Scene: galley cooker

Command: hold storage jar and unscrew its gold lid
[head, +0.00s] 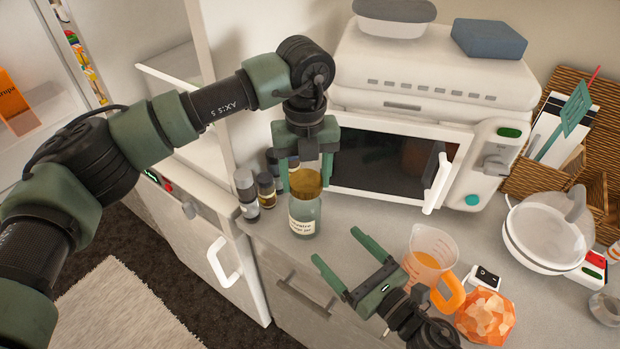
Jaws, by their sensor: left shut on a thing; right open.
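The storage jar (304,217) is clear greenish glass with a pale label. It is upright near the front edge of the counter, and its gold lid (306,184) is on top. My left gripper (306,178) points down from above and is shut on the gold lid, one finger on each side. My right gripper (338,247) is open and empty. It is to the lower right of the jar, apart from it, with its fingers pointing up and left. I cannot tell whether the jar's base touches the counter.
Small spice jars (265,188) stand close left of the jar. A microwave (390,165) is behind it. A measuring jug (430,255) and an orange faceted bowl (485,317) are close to my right gripper. A white pan-like appliance (540,235) stands further right.

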